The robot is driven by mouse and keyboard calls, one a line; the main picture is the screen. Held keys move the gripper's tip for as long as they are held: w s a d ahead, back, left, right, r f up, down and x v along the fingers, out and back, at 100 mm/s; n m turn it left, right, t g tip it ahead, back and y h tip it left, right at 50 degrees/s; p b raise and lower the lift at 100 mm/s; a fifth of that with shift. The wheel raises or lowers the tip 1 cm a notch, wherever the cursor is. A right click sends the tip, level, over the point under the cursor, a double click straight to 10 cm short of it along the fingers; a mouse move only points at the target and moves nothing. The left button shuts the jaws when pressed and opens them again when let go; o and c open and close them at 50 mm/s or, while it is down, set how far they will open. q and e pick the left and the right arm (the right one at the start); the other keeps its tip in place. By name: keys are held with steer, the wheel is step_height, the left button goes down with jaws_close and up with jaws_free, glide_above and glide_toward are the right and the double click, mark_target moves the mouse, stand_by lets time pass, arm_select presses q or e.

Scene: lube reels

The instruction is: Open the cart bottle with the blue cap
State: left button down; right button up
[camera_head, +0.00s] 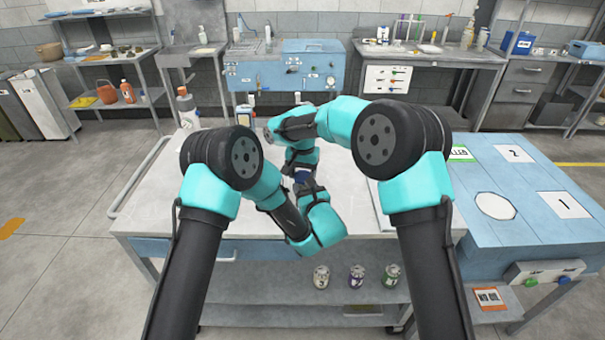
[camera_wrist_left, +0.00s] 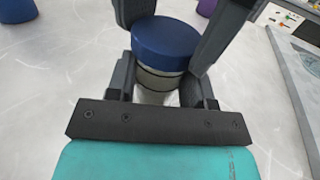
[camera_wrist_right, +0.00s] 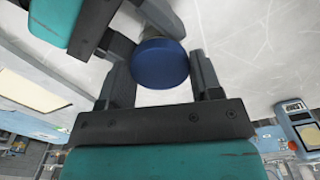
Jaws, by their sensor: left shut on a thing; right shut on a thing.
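The bottle with the blue cap stands on the cart top; its cap (camera_head: 302,176) shows only as a small blue patch between my arms in the head view. In the left wrist view the blue cap (camera_wrist_left: 166,42) sits on the pale bottle body (camera_wrist_left: 158,82). My left gripper (camera_wrist_left: 160,88) is shut on this body below the cap. My right gripper (camera_wrist_right: 160,68) is shut with its fingers on either side of the cap (camera_wrist_right: 160,63). Whether the cap is seated or loose cannot be told. The lower bottle is hidden by my arms and grippers.
A white bottle with an orange cap (camera_head: 187,108) stands at the cart's back left, with another bottle (camera_head: 245,114) nearby. Several small cans (camera_head: 357,275) stand on the lower shelf. A blue table (camera_head: 535,185) adjoins at right. The cart top's left part is clear.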

steer(key=n, duration=0.5)
steer(key=o, duration=1)
steer(key=shift+r, duration=0.1)
steer(key=shift+r, duration=2.2)
steer(key=shift+o, duration=0.5)
